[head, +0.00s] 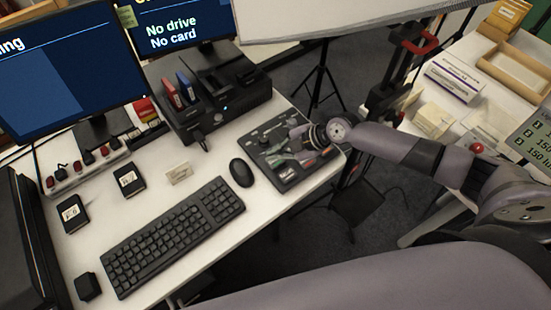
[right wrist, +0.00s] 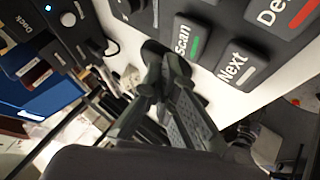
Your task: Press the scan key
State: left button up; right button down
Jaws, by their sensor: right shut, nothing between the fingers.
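The scan key (right wrist: 187,42) is a dark key with white lettering and a green bar, in the right wrist view on a dark key panel. The next key (right wrist: 234,68) and a key with a red bar (right wrist: 289,15) are beside it. In the head view the panel (head: 287,175) lies at the desk's right end; the scan key cannot be picked out there. My right gripper (right wrist: 162,58) is shut and empty, its fingertips close to the scan key's left edge in the wrist view. I cannot tell whether they touch it. My left gripper is not in view.
A mouse (head: 241,172) and keyboard (head: 172,235) lie left of the panel. A black dock (head: 222,113) with red and blue drives stands behind. A monitor (head: 190,22) reads "No drive, No card". A side table with boxes (head: 455,82) stands right, across a floor gap.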

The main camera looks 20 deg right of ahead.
aim_at(276, 163)
notch_tip(276, 163, up, 4)
jog(key=shift+r+p, duration=0.15)
jog(key=shift+p, duration=0.9)
